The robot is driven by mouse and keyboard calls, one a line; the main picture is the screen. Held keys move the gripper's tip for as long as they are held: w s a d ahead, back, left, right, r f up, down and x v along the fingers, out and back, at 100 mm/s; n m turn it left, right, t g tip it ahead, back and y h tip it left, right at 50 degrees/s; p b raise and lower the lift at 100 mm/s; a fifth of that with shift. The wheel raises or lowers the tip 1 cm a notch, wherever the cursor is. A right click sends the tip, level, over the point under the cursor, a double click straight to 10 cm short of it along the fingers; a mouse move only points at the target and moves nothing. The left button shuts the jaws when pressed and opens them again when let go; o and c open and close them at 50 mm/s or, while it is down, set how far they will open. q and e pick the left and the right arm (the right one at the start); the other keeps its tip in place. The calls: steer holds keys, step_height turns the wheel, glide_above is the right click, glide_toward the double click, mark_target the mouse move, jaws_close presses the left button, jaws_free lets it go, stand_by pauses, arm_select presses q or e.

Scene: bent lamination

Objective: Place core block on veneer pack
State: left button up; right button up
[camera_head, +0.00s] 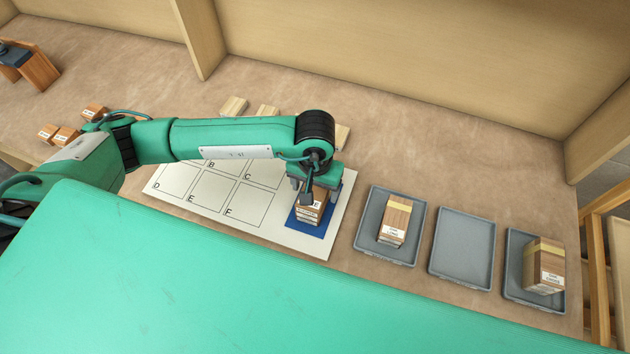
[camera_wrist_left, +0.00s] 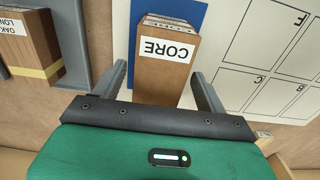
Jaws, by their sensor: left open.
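A brown wooden block labelled CORE (camera_wrist_left: 165,78) is over the blue mat (camera_wrist_left: 209,12). In the head view the core block (camera_head: 311,205) shows below my left gripper (camera_head: 308,192), over the blue mat (camera_head: 325,236). In the wrist view the fingers of my left gripper (camera_wrist_left: 161,85) are apart, one on each side of the block. White-labelled edges of thin layers (camera_wrist_left: 166,22) show at the block's far end; they may be the veneer pack, but I cannot tell how the block sits on them. My right gripper is not in view.
A white sheet with lettered squares (camera_head: 232,226) lies left of the mat. To the right are a tray with a banded wood pack (camera_head: 394,222), an empty grey tray (camera_head: 463,250) and another tray with a pack (camera_head: 544,268). Small blocks (camera_head: 233,106) lie behind my arm.

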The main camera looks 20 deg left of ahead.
mark_target(315, 189)
arm_select(q)
steer(key=shift+r, duration=0.2)
step_height(315, 189, up, 12)
steer(key=b, duration=0.4)
steer(key=shift+b, duration=0.3)
steer(key=shift+f, duration=0.1)
